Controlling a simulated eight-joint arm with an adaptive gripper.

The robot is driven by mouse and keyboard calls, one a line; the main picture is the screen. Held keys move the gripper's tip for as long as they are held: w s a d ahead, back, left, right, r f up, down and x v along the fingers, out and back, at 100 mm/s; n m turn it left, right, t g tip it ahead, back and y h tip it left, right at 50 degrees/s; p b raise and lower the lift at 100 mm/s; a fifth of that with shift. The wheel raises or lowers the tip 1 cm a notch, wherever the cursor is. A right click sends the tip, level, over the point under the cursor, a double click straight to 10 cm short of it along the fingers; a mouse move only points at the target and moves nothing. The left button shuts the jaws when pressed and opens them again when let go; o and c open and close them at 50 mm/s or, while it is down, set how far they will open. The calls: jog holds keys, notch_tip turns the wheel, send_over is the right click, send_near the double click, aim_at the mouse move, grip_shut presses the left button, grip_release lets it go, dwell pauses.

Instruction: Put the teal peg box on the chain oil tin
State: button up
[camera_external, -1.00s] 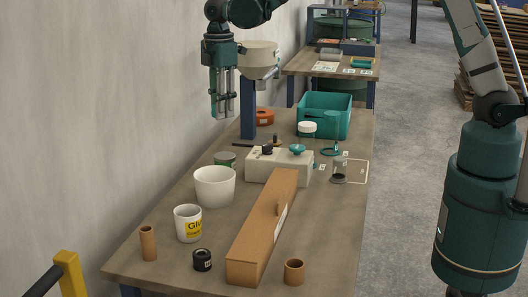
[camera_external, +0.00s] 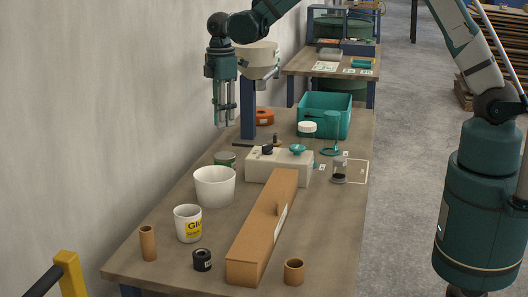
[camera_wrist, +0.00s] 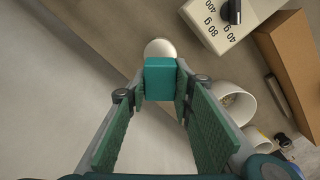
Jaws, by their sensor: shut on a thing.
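My gripper (camera_wrist: 160,88) is shut on the teal peg box (camera_wrist: 160,77), a small block between its fingertips in the wrist view. In the external view my gripper (camera_external: 223,124) points down, in the air above the far left part of the bench; the box cannot be made out there. The chain oil tin (camera_external: 225,160), small and green with a pale top, appears to stand on the bench behind the white bowl, lower than my gripper. In the wrist view its pale round top (camera_wrist: 160,47) shows just beyond the box, partly hidden by it.
A long cardboard box (camera_external: 262,230) lies along the bench. A blue post (camera_external: 248,108) and a teal bin (camera_external: 325,117) stand farther back. The wall is to the left.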

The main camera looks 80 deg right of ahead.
jog(key=shift+f, duration=0.1)
send_over(223, 155)
jog(key=shift+f+b, duration=0.4)
jog(key=shift+f, duration=2.6)
jog(key=shift+f, duration=1.9)
jog(key=shift+f+b, duration=0.15)
jog(key=shift+b, duration=0.25)
jog(key=o, duration=0.9)
notch_tip(223, 155, up, 12)
jog(key=shift+r+p, duration=0.2)
jog(key=shift+p, duration=0.65)
